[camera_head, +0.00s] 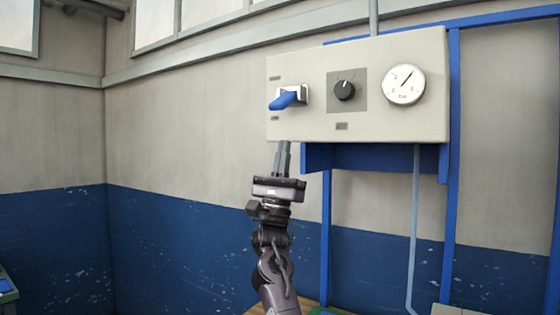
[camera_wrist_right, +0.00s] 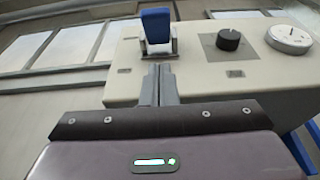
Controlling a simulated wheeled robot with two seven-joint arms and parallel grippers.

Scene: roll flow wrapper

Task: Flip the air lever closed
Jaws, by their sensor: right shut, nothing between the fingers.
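The air lever (camera_head: 286,100) has a blue handle on a light metal bracket at the left of a cream control panel (camera_head: 310,122). In the head view the handle points left and slightly down. In the right wrist view the blue lever (camera_wrist_right: 156,26) stands just beyond my fingertips. My right gripper (camera_head: 283,147) is shut and empty, pointing up, with its fingertips below the lever near the panel's lower edge. It also shows in the right wrist view (camera_wrist_right: 158,72). I cannot tell the exact gap between fingertips and lever. My left gripper is not in view.
Right of the lever are a black knob (camera_head: 344,90) and a round white gauge (camera_head: 404,84). The panel hangs on a blue frame (camera_head: 452,150) with grey pipes. The space left of the panel, before the wall, is clear.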

